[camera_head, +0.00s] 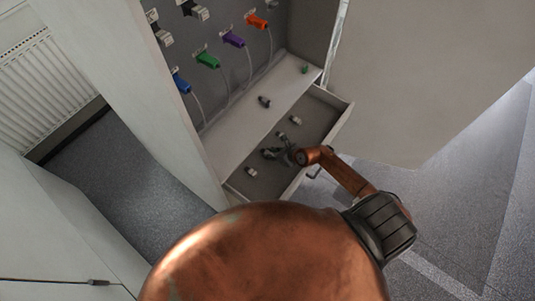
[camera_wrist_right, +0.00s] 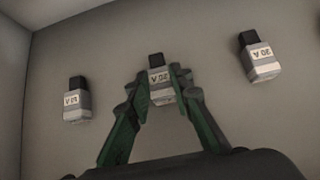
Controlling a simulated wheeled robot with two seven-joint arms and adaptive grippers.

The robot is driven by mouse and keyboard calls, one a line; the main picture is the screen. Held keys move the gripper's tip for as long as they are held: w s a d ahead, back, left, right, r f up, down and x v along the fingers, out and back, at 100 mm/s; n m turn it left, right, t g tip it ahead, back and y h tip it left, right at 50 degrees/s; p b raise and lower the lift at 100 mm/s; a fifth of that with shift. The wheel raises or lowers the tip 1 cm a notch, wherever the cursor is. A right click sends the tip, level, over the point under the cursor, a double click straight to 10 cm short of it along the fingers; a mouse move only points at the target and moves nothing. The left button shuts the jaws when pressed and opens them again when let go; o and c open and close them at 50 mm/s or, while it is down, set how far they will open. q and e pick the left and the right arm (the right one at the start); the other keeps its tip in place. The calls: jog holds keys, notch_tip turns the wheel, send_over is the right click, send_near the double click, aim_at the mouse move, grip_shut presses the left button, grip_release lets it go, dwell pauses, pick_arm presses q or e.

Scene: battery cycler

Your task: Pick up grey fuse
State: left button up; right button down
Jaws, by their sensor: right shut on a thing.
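A grey fuse with a dark top (camera_wrist_right: 158,80) is in the middle of the right wrist view, on the drawer floor, its label upside down. My right gripper (camera_wrist_right: 162,92) has its two green fingers on either side of this fuse and is shut on it. In the head view my right gripper (camera_head: 275,153) is low inside the open drawer, and the held fuse is hard to make out there. Two similar grey fuses lie apart from it: one at the left (camera_wrist_right: 77,103) and one at the right (camera_wrist_right: 260,58) of the right wrist view. My left gripper is not in view.
The open drawer (camera_head: 343,122) has raised walls around the gripper. Above it, a pale shelf (camera_head: 240,130) holds a dark fuse (camera_head: 264,101) and a small green piece (camera_head: 305,69). Coloured plugs with cables, such as a purple plug (camera_head: 233,39), hang on the panel behind.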

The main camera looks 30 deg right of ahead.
jog(key=shift+r, duration=0.15)
jog(key=shift+r, duration=0.2)
notch_tip(320, 180, up, 3)
jog(key=shift+f+p, duration=0.15)
jog(key=shift+p, duration=0.15)
jog(key=s+a+r+p, duration=0.1)
jog(key=s+a+r, duration=0.2)
jog(key=s+r, duration=0.6)
jog(key=s, duration=0.4)
jog(key=shift+s+a+r, duration=0.25)
jog(key=shift+a+r, duration=0.1)
jog(key=shift+a, duration=0.05)
